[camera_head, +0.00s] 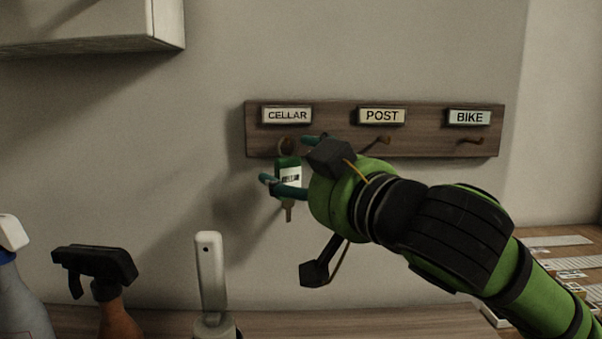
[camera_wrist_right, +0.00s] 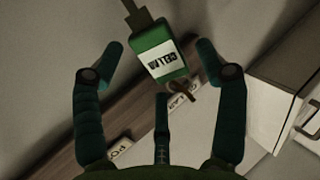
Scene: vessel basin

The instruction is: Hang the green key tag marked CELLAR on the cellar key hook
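The green key tag (camera_head: 289,173) with a white label and a key below it hangs upright under the CELLAR sign (camera_head: 287,115). Its ring (camera_head: 286,146) is at the cellar hook, which is mostly hidden; the ring looks to be around it. In the right wrist view the tag (camera_wrist_right: 166,56) shows its partly readable label between the spread fingers, with visible gaps to either side. My right gripper (camera_head: 286,164) is open around the tag and does not visibly grip it. My left gripper is not in view.
The wooden rack (camera_head: 430,141) also has a POST hook (camera_head: 378,143) and a BIKE hook (camera_head: 470,141), both empty. Spray bottles (camera_head: 95,275) and a white-handled item (camera_head: 211,275) stand below on the left. A white cabinet (camera_head: 90,25) is at upper left.

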